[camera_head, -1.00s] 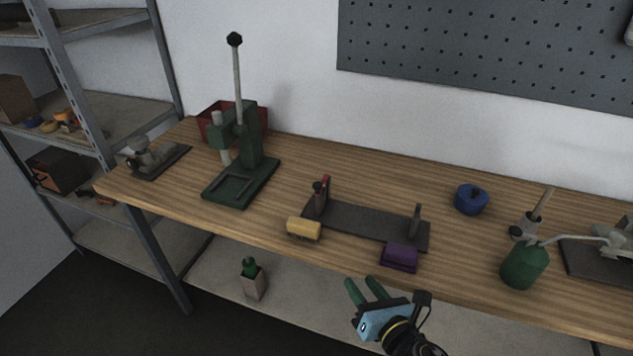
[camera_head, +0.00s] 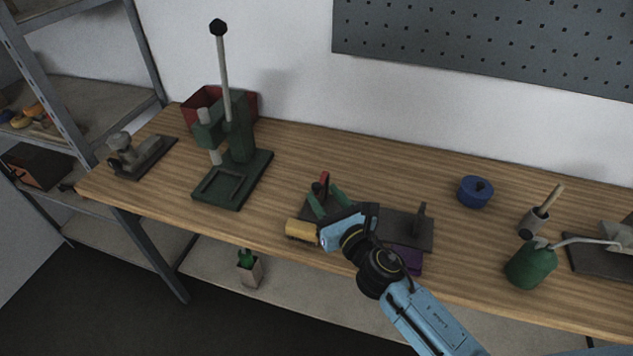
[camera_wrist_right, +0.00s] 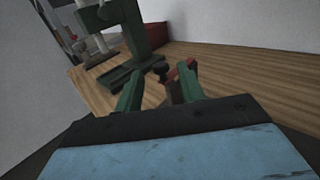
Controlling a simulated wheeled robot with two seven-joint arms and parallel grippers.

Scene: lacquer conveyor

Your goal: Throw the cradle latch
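The cradle (camera_head: 405,220) is a dark plate with an upright post at each end, lying near the bench's front edge. Its latch, with a red part (camera_head: 324,180) and a dark knob, is at the left post. My right gripper (camera_head: 326,199) has green fingers, spread apart on either side of the latch. In the right wrist view the dark knob (camera_wrist_right: 160,68) shows between the fingertips, and the red part (camera_wrist_right: 180,75) is close by the right finger. I cannot tell whether a finger touches it. My gripper and arm hide the cradle's middle. My left gripper is not in view.
A yellow block (camera_head: 302,230) and a purple block (camera_head: 411,262) sit at the cradle's front. A green press (camera_head: 238,140) stands left. A blue round pot (camera_head: 475,191) and green can (camera_head: 531,264) are right. Bench room is clear behind the cradle.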

